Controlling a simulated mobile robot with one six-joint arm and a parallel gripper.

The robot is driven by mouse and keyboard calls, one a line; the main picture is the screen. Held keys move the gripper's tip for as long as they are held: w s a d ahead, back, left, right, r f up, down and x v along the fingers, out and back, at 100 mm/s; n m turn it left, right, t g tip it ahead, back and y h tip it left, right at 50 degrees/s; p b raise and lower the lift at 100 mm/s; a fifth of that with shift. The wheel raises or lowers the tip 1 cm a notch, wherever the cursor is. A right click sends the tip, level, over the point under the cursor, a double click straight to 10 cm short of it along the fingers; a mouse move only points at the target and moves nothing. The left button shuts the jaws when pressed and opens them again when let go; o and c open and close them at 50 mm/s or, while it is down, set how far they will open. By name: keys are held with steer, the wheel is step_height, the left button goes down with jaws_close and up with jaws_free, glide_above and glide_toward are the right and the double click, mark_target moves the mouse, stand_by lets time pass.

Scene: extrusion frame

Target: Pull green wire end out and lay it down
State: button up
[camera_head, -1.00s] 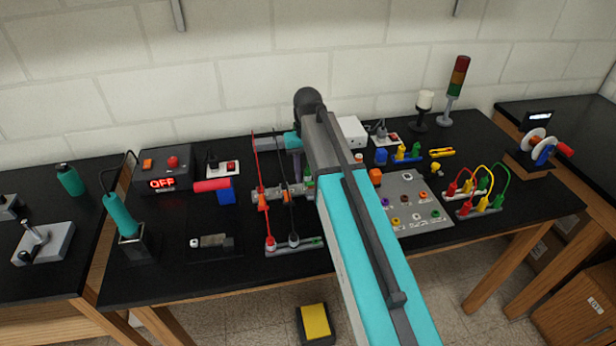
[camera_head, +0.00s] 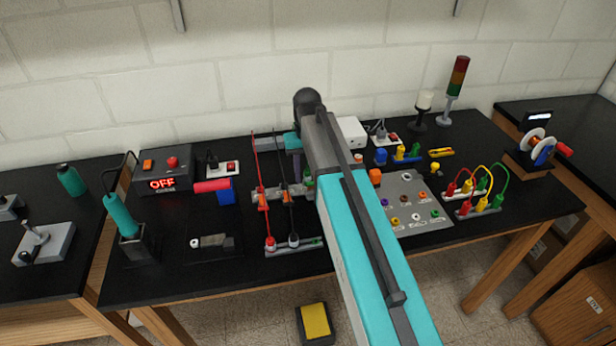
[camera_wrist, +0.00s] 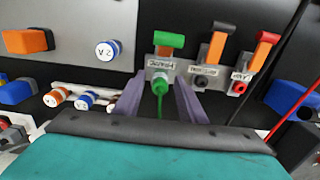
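The green wire end (camera_wrist: 160,84) sits at a labelled grey terminal (camera_wrist: 160,66) in the wrist view, with green wire running from it toward me. My gripper (camera_wrist: 158,100) has its two purple fingers spread on either side of the green end, with gaps visible on both sides. A lever with a green cap (camera_wrist: 169,40) stands just beyond this terminal. In the head view my arm hides most of the gripper and the green end. I cannot tell how deep the end sits in the terminal.
Two neighbouring terminals with orange levers (camera_wrist: 217,48) stand close on the right. A red wire (camera_head: 258,180) and a black wire (camera_head: 283,165) stretch beside my gripper. A grey socket panel (camera_head: 410,200) lies to the right. The black bench has clear room near its front edge.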

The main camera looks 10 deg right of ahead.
mark_target(308, 171)
stand_by(0.6)
jaws_close()
steer(key=shift+r+p, duration=2.1)
steer(key=shift+r, duration=0.95)
